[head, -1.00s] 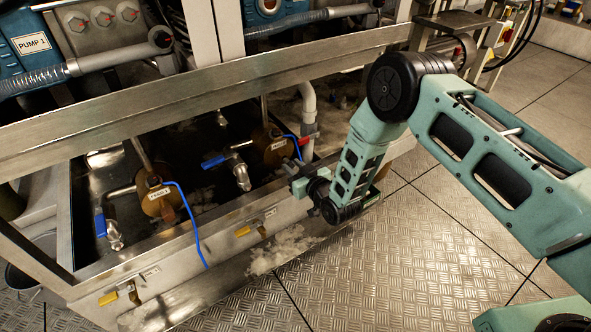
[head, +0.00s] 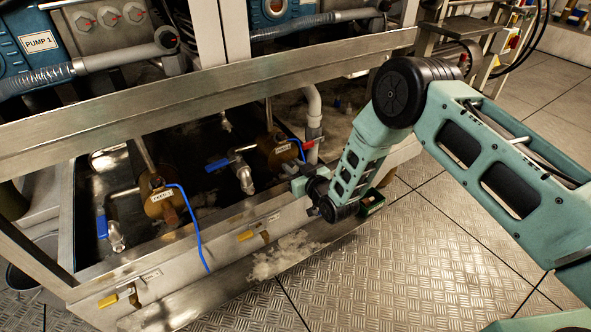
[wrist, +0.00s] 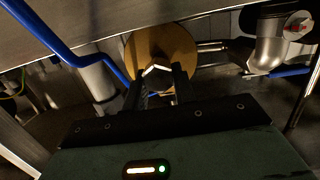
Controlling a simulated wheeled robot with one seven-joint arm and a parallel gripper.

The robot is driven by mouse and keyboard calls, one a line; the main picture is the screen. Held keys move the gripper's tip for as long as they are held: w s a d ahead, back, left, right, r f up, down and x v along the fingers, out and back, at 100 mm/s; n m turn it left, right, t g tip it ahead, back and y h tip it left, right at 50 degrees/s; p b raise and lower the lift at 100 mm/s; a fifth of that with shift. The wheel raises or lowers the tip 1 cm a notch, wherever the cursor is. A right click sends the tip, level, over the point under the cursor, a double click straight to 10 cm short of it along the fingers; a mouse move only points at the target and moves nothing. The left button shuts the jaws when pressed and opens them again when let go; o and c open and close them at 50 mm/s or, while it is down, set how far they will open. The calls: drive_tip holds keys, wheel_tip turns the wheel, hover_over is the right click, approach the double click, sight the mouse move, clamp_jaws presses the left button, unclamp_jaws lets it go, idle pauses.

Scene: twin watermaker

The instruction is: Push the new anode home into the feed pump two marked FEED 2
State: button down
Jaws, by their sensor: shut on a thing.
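Two bronze pumps sit low in the dark bay. The right one, feed pump two (head: 277,151), carries a label too small to read surely; the left one is feed pump one (head: 160,198). My gripper (head: 294,169) is at the front of the right pump, low and close to it. In the wrist view my gripper (wrist: 158,74) is shut on the anode (wrist: 157,69), a small piece with a bright angled edge, in front of the round bronze pump face (wrist: 178,47). The fingers hide most of the anode, and I cannot tell how deep it sits.
A steel rail (head: 200,88) crosses above the bay, and a steel sill (head: 190,232) runs below. A blue-handled valve (head: 243,172) is left of the right pump. A blue cable (head: 296,143) and pale pipe (head: 313,115) are close to my gripper.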

drive_tip(key=shift+w+a, duration=0.15)
drive_tip(key=shift+w, duration=0.15)
drive_tip(key=c, duration=1.1)
unclamp_jaws()
drive_tip(key=shift+o, duration=0.2)
drive_tip(key=shift+s, duration=0.1)
drive_tip(key=p+v, duration=0.5)
drive_tip(key=v, duration=1.2)
drive_tip(key=shift+f, duration=0.1)
